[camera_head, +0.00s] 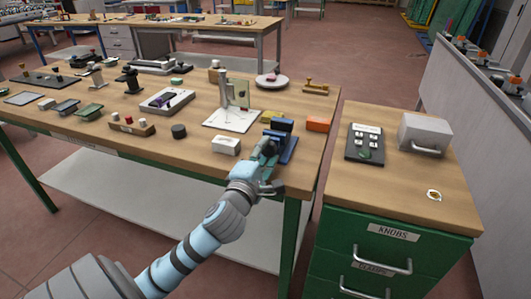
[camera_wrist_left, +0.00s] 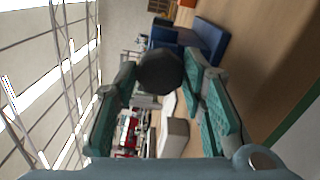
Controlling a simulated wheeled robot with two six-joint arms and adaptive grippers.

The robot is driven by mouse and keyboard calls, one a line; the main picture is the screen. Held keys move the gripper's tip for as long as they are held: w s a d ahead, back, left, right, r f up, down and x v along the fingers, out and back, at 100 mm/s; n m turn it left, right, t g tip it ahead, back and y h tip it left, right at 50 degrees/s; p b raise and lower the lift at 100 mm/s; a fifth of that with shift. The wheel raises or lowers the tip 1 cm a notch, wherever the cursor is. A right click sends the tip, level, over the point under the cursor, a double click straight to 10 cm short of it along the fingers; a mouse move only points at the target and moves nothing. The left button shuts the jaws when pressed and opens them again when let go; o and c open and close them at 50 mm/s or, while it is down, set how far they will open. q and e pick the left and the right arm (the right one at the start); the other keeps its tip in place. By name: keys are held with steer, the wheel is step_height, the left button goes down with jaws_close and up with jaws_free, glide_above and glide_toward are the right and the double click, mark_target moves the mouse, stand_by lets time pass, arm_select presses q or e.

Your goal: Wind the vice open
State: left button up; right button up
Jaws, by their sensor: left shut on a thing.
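The blue vice (camera_head: 285,146) stands near the front right corner of the wooden workbench. My left gripper (camera_head: 264,158) is at its near side. In the left wrist view the blue body of the vice (camera_wrist_left: 207,40) lies beyond the fingertips. A dark, rounded knob (camera_wrist_left: 160,72) sits between the green-padded fingers, in front of the vice. My left gripper is shut on this knob. In the head view the gripper hides the knob, and the gap between the vice jaws cannot be made out. My right gripper is in neither view.
A white box (camera_head: 226,145) stands just left of the vice, close to my gripper. An orange block (camera_head: 318,124) lies to its right, and a stand on a white plate (camera_head: 231,120) behind. A green drawer cabinet (camera_head: 391,240) is beside the workbench (camera_head: 200,153).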

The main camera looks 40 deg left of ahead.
arm_select(q)
steer(key=o, duration=1.1)
steer(key=shift+o, duration=0.2)
steer(key=v, duration=0.7)
steer(key=shift+s, duration=0.2)
steer(key=shift+d+f, duration=0.1)
